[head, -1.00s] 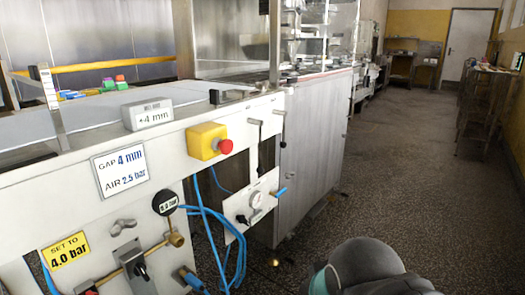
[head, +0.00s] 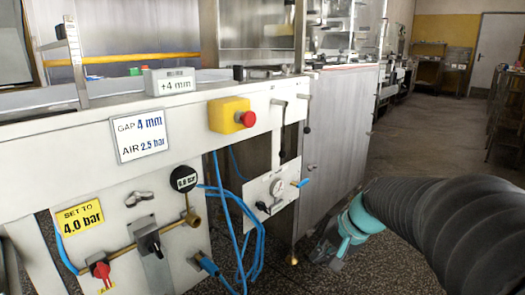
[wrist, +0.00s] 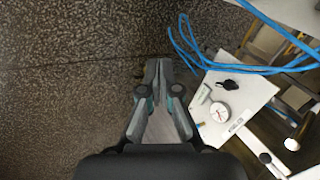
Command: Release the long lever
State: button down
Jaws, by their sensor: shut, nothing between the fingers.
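Two levers hang down on the front of the white machine in the head view. The long lever (head: 281,128) has a dark tip, and a shorter lever (head: 307,115) hangs just right of it. My gripper (head: 325,246) is low, right of the small gauge panel and below both levers, apart from them. In the wrist view my gripper (wrist: 157,66) has its fingers together over the speckled floor, with nothing between them. I cannot clearly make out the long lever in the wrist view.
The gauge panel (head: 270,194) with a blue handle also shows in the wrist view (wrist: 232,105). Blue hoses (head: 240,225) hang left of it. A red button on a yellow box (head: 230,115) is left of the levers. Open floor lies at right.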

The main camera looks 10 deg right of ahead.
jog(key=w+d+r+m+t+y+b, duration=0.1)
jog(key=w+d+r+m+t+y, duration=0.15)
jog(key=w, duration=0.65)
jog(key=w+d+r+m+t+y+b, duration=0.2)
jog(key=w+t, duration=0.1)
jog(key=w, duration=0.5)
jog(key=w+d+r+t+y, duration=0.1)
jog(key=w+r+t, duration=0.4)
jog(key=r, duration=0.7)
jog(key=shift+w+d+r+p, duration=0.25)
jog(key=shift+w+d+p, duration=0.1)
jog(key=shift+d, duration=0.2)
jog(key=x, duration=1)
jog(key=shift+s+a, duration=0.65)
jog(key=shift+s, duration=0.15)
jog(key=shift+s+a, duration=0.6)
jog(key=shift+s, duration=0.25)
jog(key=shift+s+m, duration=0.1)
jog(key=shift+m, duration=0.15)
